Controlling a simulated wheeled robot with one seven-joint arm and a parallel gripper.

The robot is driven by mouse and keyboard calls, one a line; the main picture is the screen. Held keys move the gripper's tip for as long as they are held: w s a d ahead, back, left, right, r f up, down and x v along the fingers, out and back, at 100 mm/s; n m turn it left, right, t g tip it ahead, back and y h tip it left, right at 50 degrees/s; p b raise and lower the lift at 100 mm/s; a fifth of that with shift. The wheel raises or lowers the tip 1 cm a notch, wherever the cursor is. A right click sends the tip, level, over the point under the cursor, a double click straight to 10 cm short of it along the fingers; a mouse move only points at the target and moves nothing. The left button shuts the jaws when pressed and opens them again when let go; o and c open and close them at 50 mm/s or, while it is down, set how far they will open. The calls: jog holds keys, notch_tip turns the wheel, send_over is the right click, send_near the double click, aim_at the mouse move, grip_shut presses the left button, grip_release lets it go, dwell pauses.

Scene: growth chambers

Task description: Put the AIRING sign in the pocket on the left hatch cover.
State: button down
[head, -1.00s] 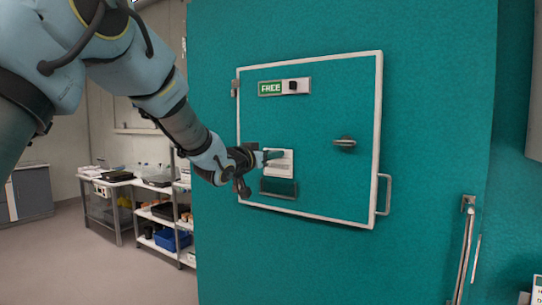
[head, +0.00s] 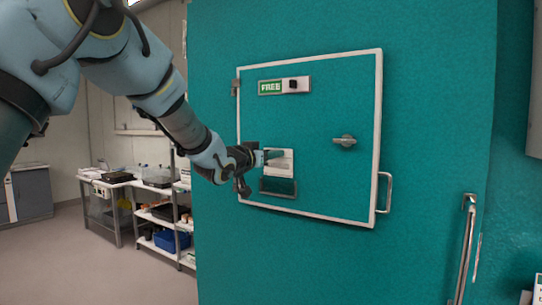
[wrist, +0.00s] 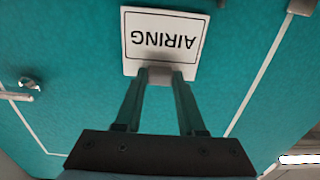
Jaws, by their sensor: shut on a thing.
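The AIRING sign (head: 279,166) is a white plate with black lettering, held in front of the teal hatch cover (head: 325,185). In the wrist view the sign (wrist: 140,52) shows its text upside down. My gripper (head: 270,156) is shut on the edge of the sign nearest it; the fingertips (wrist: 160,75) show there in the wrist view. The pocket (head: 279,195) is a grey-rimmed holder low on the cover, directly below the sign in the head view. The sign's lower edge is close to the pocket's top; I cannot tell whether they touch.
A FREE label (head: 270,87) with a small dark knob beside it sits at the cover's upper left. A turn latch (head: 344,140) and a bar handle (head: 385,193) are on the right. A bench (head: 125,182) with equipment and a shelf stand back left.

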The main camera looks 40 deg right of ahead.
aim_at(277, 169)
jog(key=shift+f+b, duration=2.5)
jog(key=shift+b, duration=0.4)
dwell(1.7)
dwell(0.3)
jog(key=shift+c, duration=2.1)
grip_release()
jog(key=shift+a, duration=0.1)
jog(key=b+v, duration=0.2)
jog(key=v, duration=0.5)
jog(key=shift+a, duration=0.15)
